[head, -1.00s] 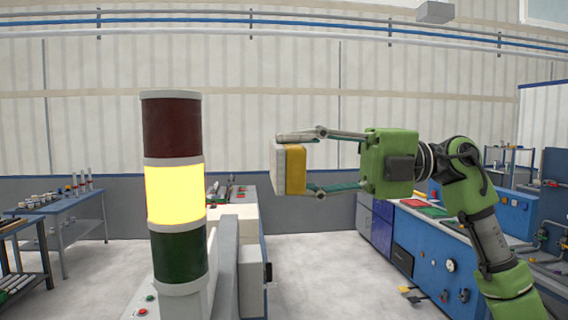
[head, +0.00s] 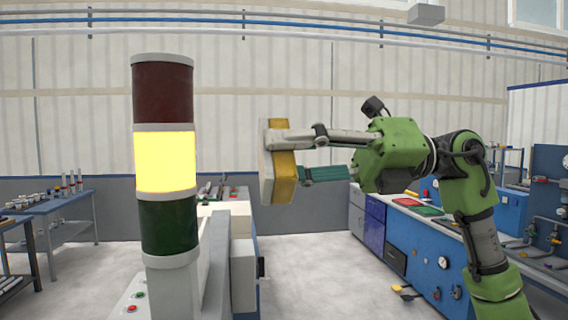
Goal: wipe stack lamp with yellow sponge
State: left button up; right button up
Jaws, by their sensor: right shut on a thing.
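The stack lamp (head: 166,160) stands upright at the left of the head view, with a dark red section on top, a lit yellow section in the middle and a dark green section below. My right gripper (head: 277,155) is shut on the yellow sponge (head: 284,178), which has a pale layer on its left side. The sponge is held up to the right of the lamp, about level with its yellow section, and a gap shows between them. One finger covers part of the sponge. My left gripper is not in view.
The lamp stands on a pale machine (head: 215,265) with small buttons. A blue workbench (head: 415,250) runs along the right. Tables (head: 62,212) with parts stand at the far left.

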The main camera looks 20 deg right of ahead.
aim_at(260, 159)
jog(key=shift+s+a+n, duration=0.1)
jog(key=shift+a+n, duration=0.2)
jog(key=shift+p+x, duration=0.5)
jog(key=shift+x, duration=2.2)
jog(key=shift+p+x, duration=0.3)
jog(key=shift+x, duration=0.7)
jog(key=shift+f, duration=0.1)
